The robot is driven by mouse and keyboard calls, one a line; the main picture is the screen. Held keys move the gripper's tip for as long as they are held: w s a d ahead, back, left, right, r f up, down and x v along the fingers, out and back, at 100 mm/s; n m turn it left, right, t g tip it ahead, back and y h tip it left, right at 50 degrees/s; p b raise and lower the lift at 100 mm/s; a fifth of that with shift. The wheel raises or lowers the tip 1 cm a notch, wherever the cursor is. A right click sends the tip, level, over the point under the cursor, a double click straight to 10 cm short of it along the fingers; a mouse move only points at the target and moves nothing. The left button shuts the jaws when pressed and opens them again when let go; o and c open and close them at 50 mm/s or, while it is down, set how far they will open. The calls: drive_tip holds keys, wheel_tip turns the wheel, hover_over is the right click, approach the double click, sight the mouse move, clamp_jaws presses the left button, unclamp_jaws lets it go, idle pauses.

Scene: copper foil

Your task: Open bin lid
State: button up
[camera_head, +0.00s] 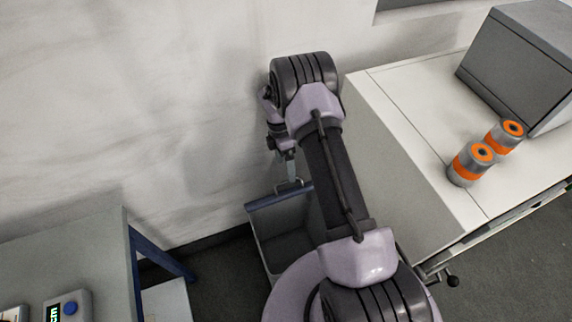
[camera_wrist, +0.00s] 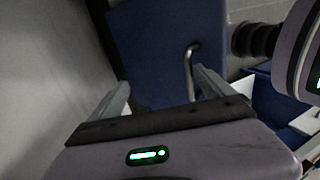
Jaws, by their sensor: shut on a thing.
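The bin (camera_head: 259,240) stands on the floor between the wall and the white cabinet. It has grey sides, and its dark inside shows from above. Its blue lid (camera_head: 268,200) is raised, seen nearly edge-on at the bin's wall side. In the wrist view the lid (camera_wrist: 155,50) is a large blue panel with a bent metal handle (camera_wrist: 189,65). My gripper (camera_head: 290,168) points down at the lid's upper edge and is shut on the handle. In the wrist view my gripper's fingers (camera_wrist: 162,88) flank it; the exact contact is unclear. My arm hides the bin's right part.
A white cabinet (camera_head: 405,150) stands close on the right, with two orange-banded cans (camera_head: 470,165) (camera_head: 503,138) and a grey box (camera_head: 520,65) on top. A table with a blue leg (camera_head: 160,256) is at the lower left. The wall (camera_head: 120,110) is close behind.

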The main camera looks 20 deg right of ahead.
drive_tip(key=shift+f, duration=0.1)
drive_tip(key=shift+c, duration=0.2)
drive_tip(key=r+p, duration=0.1)
drive_tip(key=r, duration=0.1)
drive_tip(key=r+p, duration=0.1)
drive_tip(key=r, duration=0.1)
drive_tip(key=shift+s+a+r, duration=0.1)
drive_tip(key=shift+s+a, duration=0.05)
drive_tip(key=shift+s, duration=0.25)
drive_tip(key=c, duration=0.6)
drive_tip(key=shift+o, duration=0.2)
drive_tip(key=s+a+r+p, duration=0.1)
drive_tip(key=s+p, duration=0.1)
drive_tip(key=s, duration=1.3)
drive_tip(key=shift+a, duration=0.4)
